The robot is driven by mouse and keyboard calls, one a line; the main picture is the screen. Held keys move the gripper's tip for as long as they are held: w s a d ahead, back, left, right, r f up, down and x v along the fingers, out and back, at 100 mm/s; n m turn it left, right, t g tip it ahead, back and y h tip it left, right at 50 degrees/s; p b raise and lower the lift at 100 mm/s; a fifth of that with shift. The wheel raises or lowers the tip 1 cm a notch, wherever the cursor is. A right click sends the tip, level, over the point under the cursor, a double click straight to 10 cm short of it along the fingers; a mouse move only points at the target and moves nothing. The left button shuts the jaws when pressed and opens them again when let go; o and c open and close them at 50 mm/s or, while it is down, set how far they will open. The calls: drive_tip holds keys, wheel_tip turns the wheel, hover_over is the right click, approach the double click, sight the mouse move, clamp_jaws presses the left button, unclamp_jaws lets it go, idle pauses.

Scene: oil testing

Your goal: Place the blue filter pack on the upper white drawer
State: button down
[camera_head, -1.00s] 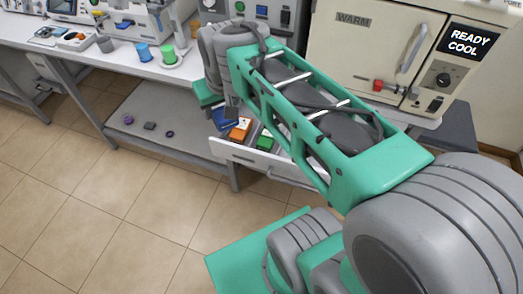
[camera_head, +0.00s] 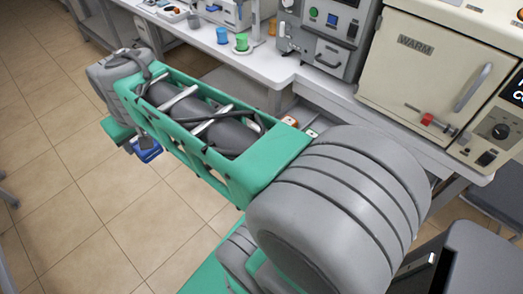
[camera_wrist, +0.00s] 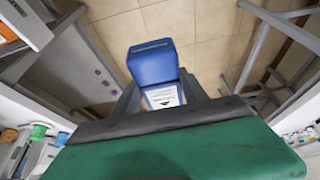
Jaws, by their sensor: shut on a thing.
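The blue filter pack (camera_wrist: 152,62) is held in my gripper (camera_wrist: 158,98), and a white label shows on it. In the head view the blue pack (camera_head: 148,150) hangs above the tiled floor at the left, below my wrist, and the gripper's fingers there are hidden by my arm. The open white drawer (camera_wrist: 32,22) is partly in the upper left corner of the wrist view, with an orange item in it. In the head view my arm hides most of that drawer; only bits of its orange and green contents show. The pack is apart from the drawer.
The white bench (camera_head: 262,66) runs along the back with a blue cup (camera_head: 222,35) and a green cup (camera_head: 241,42). A beige oven (camera_head: 425,75) marked WARM stands at the right. Open tiled floor (camera_head: 60,190) lies at the left.

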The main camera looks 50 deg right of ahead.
drive_tip(key=s+d+f+m+g+h+b, duration=0.1)
drive_tip(key=s+d+f+m+b, duration=0.15)
drive_tip(key=s+d, duration=0.45)
drive_tip(key=s+d+f+m+h+b, duration=0.1)
drive_tip(key=s+d+f+m+b, duration=0.2)
drive_tip(key=d, duration=0.8)
drive_tip(key=s+d+f+m+g+h+b, duration=0.1)
drive_tip(key=s+d+f+m+b, duration=0.2)
drive_tip(key=s+d, duration=0.45)
drive_tip(key=s+d+f+m+g+h+b, duration=0.1)
drive_tip(key=s+d+f+m+g+b, duration=0.25)
drive_tip(key=s, duration=0.95)
drive_tip(key=s+d+f+m+t+b, duration=0.15)
drive_tip(key=s+d+m, duration=0.35)
drive_tip(key=s, duration=0.8)
drive_tip(key=shift+m+g, duration=0.4)
drive_tip(key=shift+g, duration=0.1)
drive_tip(key=w+d+f, duration=0.4)
drive_tip(key=w+f, duration=0.1)
drive_tip(key=w+d+f, duration=0.4)
drive_tip(key=d+f, duration=0.1)
drive_tip(key=shift+w+d+f, duration=0.1)
drive_tip(key=shift+w+d, duration=0.05)
drive_tip(key=shift+w, duration=0.2)
wheel_tip(320, 180, down, 3)
drive_tip(key=shift+d+f, duration=0.1)
